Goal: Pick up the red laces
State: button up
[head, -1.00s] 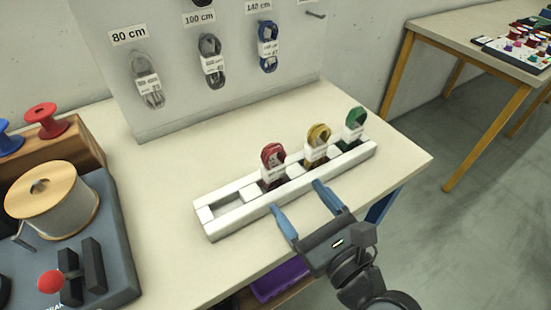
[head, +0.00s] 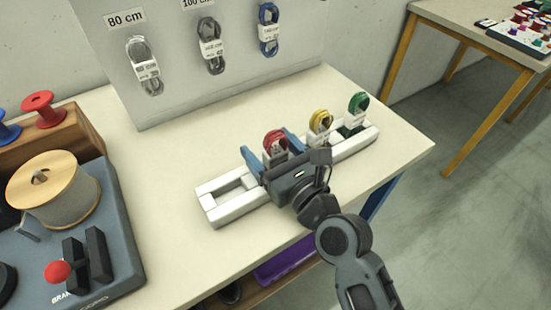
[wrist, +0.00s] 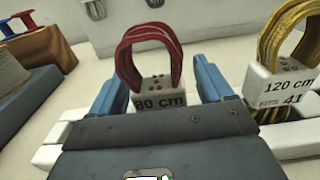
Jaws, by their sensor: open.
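The red laces (head: 274,141) are a looped bundle in a white paper band, standing upright in the white rack (head: 213,213). In the wrist view the red laces (wrist: 146,55) rise between my two blue fingers, and their band reads 80 cm. My gripper (head: 270,150) is open, with one finger on each side of the bundle; in the wrist view my gripper (wrist: 160,82) shows gaps beside the laces. The lower part of the bundle is hidden by my gripper's body.
Yellow laces (head: 319,121) stand close to the right of the red ones, with green laces (head: 357,104) farther right. The rack's left slot is empty. A wooden spool (head: 50,190) sits at left.

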jog(key=shift+c, duration=0.4)
jog(key=c, duration=0.9)
jog(key=shift+c, duration=0.2)
